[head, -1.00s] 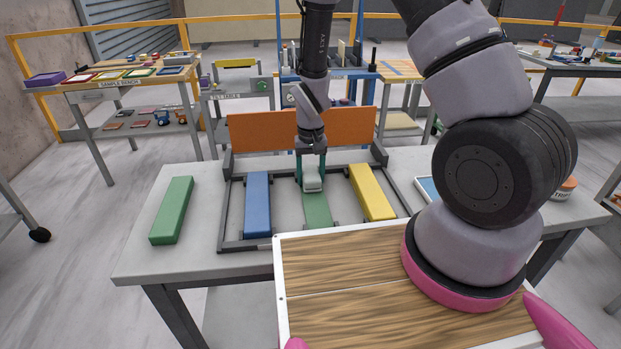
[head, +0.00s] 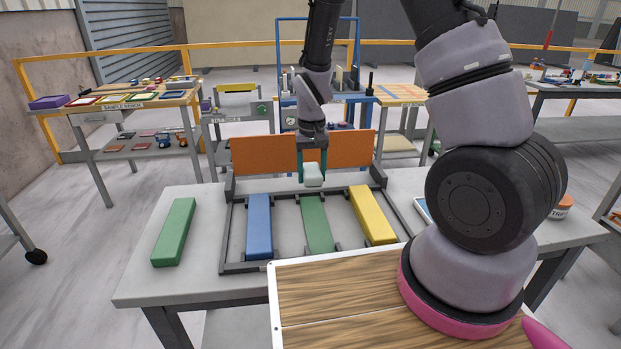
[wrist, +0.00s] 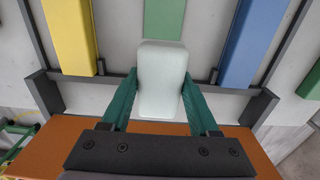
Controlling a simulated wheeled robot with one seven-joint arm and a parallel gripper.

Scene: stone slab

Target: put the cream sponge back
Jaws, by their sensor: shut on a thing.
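The cream sponge (head: 313,175) is a pale, rounded block held in my gripper (head: 312,168). In the wrist view the sponge (wrist: 162,80) sits between the two green fingers of my gripper (wrist: 162,100), which touch its sides. The sponge is in the air above the back part of the dark-framed rack (head: 245,268), near the far end of the middle green bar (head: 316,222). The space under the sponge is partly hidden by it.
A blue bar (head: 259,226) and a yellow bar (head: 372,214) lie in the rack on either side of the middle bar. A loose green bar (head: 174,232) lies left of the rack. An orange board (head: 264,154) stands behind it. A wooden-topped tray (head: 345,290) is in front.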

